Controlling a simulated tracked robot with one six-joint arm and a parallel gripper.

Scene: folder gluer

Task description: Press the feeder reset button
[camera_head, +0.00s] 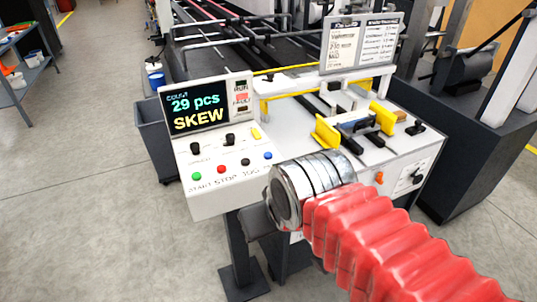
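The control panel (184,150) carries a row of buttons: green (197,176), red (221,169), black (245,162) and blue (267,156). Lettering under them reads START, STOP and what looks like JOG. The label under the blue button is hidden by my wrist, and I cannot read which button is the feeder reset. The display (194,109) reads "29 pcs" and "SKEW"; the FAULT lamp (241,98) shows red. My gripper (284,200) is at the metal end of my red-sleeved arm, just right of and below the blue button. Its fingers cannot be made out.
Yellow guides (326,131) stand on the feeder table to the right, below a notice board (361,43). A grey bin (156,142) stands left of the panel.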

